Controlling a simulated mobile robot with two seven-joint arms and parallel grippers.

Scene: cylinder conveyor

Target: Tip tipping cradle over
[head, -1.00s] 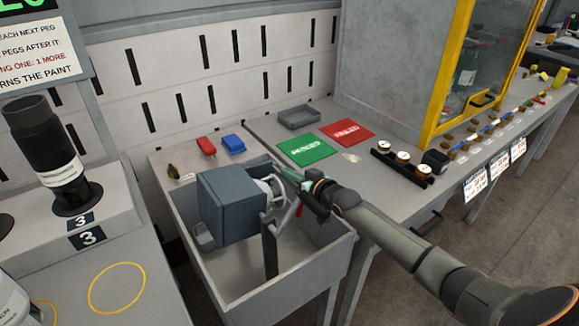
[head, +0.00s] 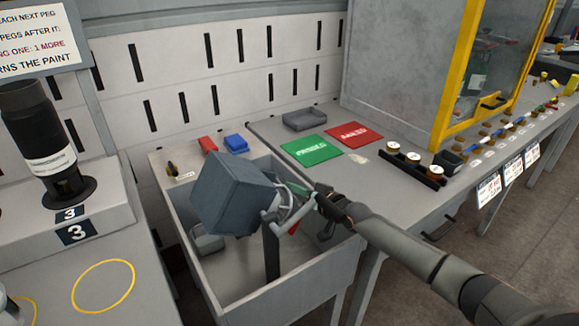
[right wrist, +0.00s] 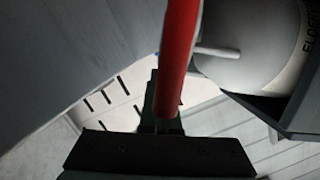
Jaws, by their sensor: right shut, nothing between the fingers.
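The tipping cradle (head: 235,192) is a blue-grey box on a post in the grey basin. It is tilted, its right side lower. A pale rounded body with lettering (right wrist: 255,45) sits at its open side in the right wrist view. A red handle bar (right wrist: 177,55) crosses that view in front of my fingers; a little red also shows in the head view (head: 294,228). My right gripper (head: 318,197) is at the cradle's right side by the handle. It is shut with nothing between its fingers; whether it touches the bar is unclear.
The grey basin (head: 338,252) surrounds the cradle. A green mat (head: 304,150), a red mat (head: 353,134), a grey tray (head: 304,118) and a black rack (head: 413,164) lie on the bench to the right. A black cylinder (head: 40,130) stands at the left.

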